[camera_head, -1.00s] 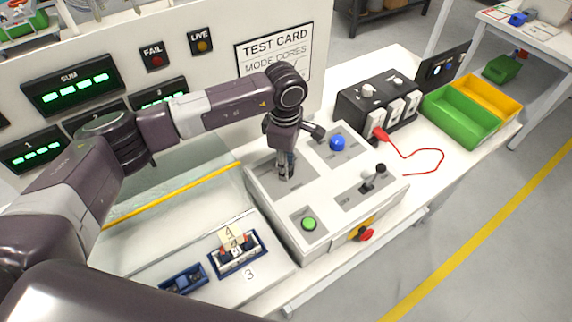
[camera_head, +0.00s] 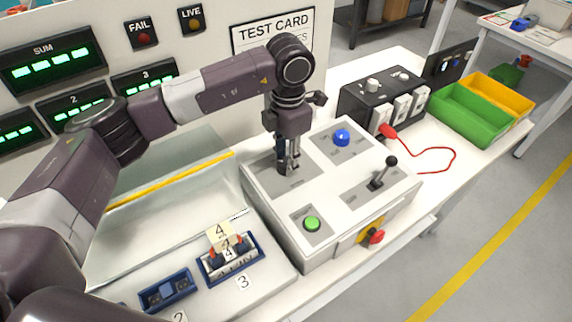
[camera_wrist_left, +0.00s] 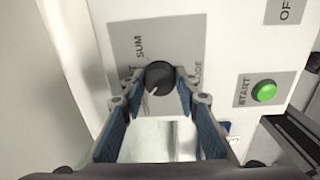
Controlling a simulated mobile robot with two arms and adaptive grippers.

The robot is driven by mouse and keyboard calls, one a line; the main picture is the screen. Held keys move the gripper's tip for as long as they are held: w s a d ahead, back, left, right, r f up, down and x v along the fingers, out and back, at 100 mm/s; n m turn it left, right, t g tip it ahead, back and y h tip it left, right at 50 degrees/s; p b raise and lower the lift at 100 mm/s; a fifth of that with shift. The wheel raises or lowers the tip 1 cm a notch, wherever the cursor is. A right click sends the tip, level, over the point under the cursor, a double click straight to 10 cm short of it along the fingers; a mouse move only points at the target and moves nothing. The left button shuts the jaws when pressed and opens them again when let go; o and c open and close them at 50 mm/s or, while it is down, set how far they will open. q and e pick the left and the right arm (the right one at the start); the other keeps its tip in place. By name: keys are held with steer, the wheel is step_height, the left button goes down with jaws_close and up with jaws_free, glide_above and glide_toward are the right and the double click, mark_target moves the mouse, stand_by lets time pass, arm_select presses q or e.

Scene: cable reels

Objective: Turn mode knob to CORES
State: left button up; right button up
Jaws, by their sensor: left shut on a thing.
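The mode knob (camera_wrist_left: 159,76) is a dark round knob on a grey plate of the white control box (camera_head: 330,199). The left wrist view shows "SUM" beside it and other lettering partly covered by the fingers. My left gripper (camera_head: 288,170) points down onto this plate in the head view and hides the knob there. In the left wrist view, the fingertips of my left gripper (camera_wrist_left: 158,80) close on the knob from both sides. A small pale mark shows on the knob's lower left; its exact setting is unclear. The test card (camera_head: 272,32) stands behind, partly covered by my arm. My right gripper is not in view.
The box also carries a green START button (camera_head: 312,223), a blue button (camera_head: 341,138), a black lever (camera_head: 384,172) and a red knob (camera_head: 376,237). A black unit (camera_head: 372,92) with a red cable stands behind right, beside a green bin (camera_head: 470,116). Blue-framed holders lie at front left.

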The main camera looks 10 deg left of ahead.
arm_select(q)
steer(key=shift+w+n+b, duration=0.1)
steer(key=shift+n+b, duration=0.5)
steer(key=shift+n, duration=0.5)
steer(key=shift+r, duration=0.1)
steer(key=o, duration=1.2)
steer(key=shift+c, duration=0.2)
step_height(320, 180, up, 12)
steer(key=shift+d, duration=0.2)
steer(key=shift+s, duration=0.2)
